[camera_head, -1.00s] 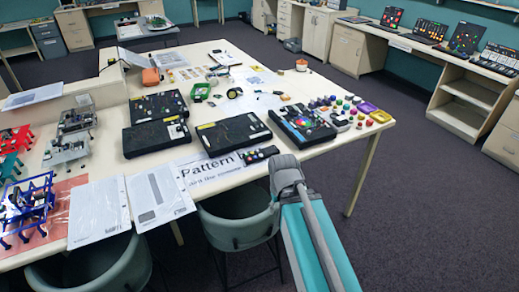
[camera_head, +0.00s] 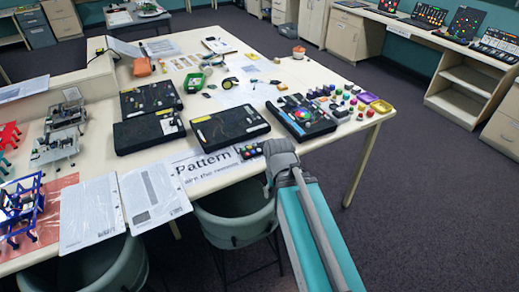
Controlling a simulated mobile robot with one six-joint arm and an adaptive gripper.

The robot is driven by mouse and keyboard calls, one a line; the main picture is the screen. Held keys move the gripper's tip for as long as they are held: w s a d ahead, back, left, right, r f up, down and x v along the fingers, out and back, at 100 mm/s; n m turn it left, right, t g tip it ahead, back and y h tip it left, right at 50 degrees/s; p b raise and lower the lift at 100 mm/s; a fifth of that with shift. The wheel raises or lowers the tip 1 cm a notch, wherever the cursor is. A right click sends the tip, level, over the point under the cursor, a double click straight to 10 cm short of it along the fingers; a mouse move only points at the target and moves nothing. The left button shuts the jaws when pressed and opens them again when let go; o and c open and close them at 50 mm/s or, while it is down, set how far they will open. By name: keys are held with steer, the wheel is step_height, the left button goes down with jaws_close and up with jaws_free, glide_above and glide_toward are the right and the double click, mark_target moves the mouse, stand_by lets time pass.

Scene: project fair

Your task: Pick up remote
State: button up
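A small dark remote with coloured buttons (camera_head: 249,152) lies near the front edge of the table (camera_head: 335,152), beside the printed "Pattern" sheet (camera_head: 205,172). The grey end of my arm shows just right of the remote in the picture and may cover its right end. I cannot tell whether the arm touches it. No gripper fingers show, so whether my gripper is open or shut is hidden.
Black boards (camera_head: 230,127) lie behind the remote, with a board of coloured buttons (camera_head: 300,117) to the right. Green chairs (camera_head: 236,222) stand at the table's front edge. The carpet (camera_head: 430,215) to the right is clear.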

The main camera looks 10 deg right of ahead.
steer(key=shift+o, duration=1.1)
steer(key=shift+w+r, duration=0.15)
steer(key=shift+w, duration=0.2)
steer(key=w+r+m+p, duration=0.2)
steer(key=w+m, duration=0.2)
steer(key=w, duration=0.5)
steer(key=w+r+m+p, duration=0.3)
steer(key=w+m, duration=0.2)
steer(key=w, duration=0.4)
steer(key=w+r+m+p, duration=0.2)
steer(key=w+m+p, duration=0.1)
steer(key=w, duration=0.6)
steer(key=shift+d+r+m, duration=0.15)
steer(key=shift+r+m, duration=0.2)
steer(key=shift+m, duration=0.45)
steer(key=shift+w+r+m, duration=0.1)
steer(key=shift+w+m, duration=0.4)
steer(key=shift+w, duration=0.05)
steer(key=shift+f, duration=0.2)
steer(key=b, duration=0.8)
glide_above(259, 147)
step_height(259, 147, down, 8)
steer(key=shift+s+d+r, duration=0.1)
steer(key=shift+s+r, duration=0.05)
steer(key=shift+f+b, duration=0.3)
steer(key=shift+f, duration=0.15)
steer(key=shift+f+b, duration=2.45)
steer(key=shift+b, duration=0.15)
